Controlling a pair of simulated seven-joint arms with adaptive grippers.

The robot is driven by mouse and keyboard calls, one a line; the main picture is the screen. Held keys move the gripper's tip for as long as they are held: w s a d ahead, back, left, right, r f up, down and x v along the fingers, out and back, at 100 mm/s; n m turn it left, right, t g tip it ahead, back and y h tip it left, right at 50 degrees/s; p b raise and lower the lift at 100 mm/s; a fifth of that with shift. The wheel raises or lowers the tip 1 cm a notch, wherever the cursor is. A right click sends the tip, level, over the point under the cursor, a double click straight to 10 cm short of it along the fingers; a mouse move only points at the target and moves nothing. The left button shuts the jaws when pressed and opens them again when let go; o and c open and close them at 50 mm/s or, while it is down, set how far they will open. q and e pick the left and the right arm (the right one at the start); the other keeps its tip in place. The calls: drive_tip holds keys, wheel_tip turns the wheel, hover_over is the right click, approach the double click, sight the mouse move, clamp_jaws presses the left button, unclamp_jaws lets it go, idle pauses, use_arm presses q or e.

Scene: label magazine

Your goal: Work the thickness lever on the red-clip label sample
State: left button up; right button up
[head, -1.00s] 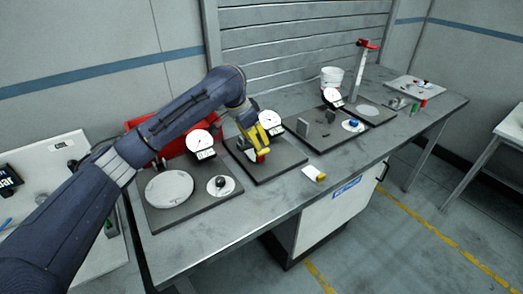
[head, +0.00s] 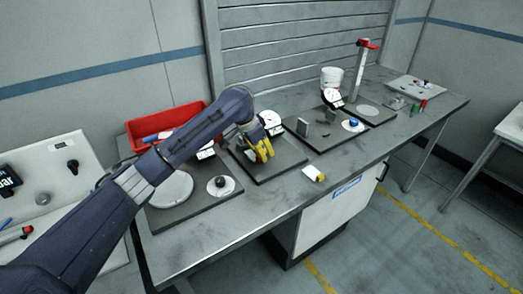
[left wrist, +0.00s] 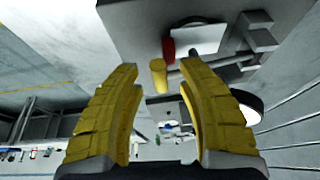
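My left gripper (head: 262,153) is over the second dark base plate (head: 285,164) in the head view, beside a dial gauge (head: 270,121). In the left wrist view the two yellow fingers of the gripper (left wrist: 158,78) are apart. Between and beyond their tips are a small yellow cylinder (left wrist: 158,75) and a red piece (left wrist: 168,48), which may be the red clip. A white square (left wrist: 197,38), possibly the label sample, lies beside the red piece. Grey rod and block parts (left wrist: 245,45) stand to its right. I cannot tell whether a finger touches the cylinder. My right gripper is not in view.
A nearer plate carries a large pale disc (head: 171,189) and a small dark knob (head: 220,182). A red bin (head: 170,124) stands behind my left arm. More gauge stations stand to the right.

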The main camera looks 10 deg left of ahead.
use_arm(q)
clamp_jaws()
idle(0.3)
drive_tip(key=shift+s+d+f, duration=0.1)
drive_tip(key=shift+f, duration=0.65)
drive_tip(key=shift+o, duration=0.2)
unclamp_jaws()
drive_tip(key=v, duration=1.2)
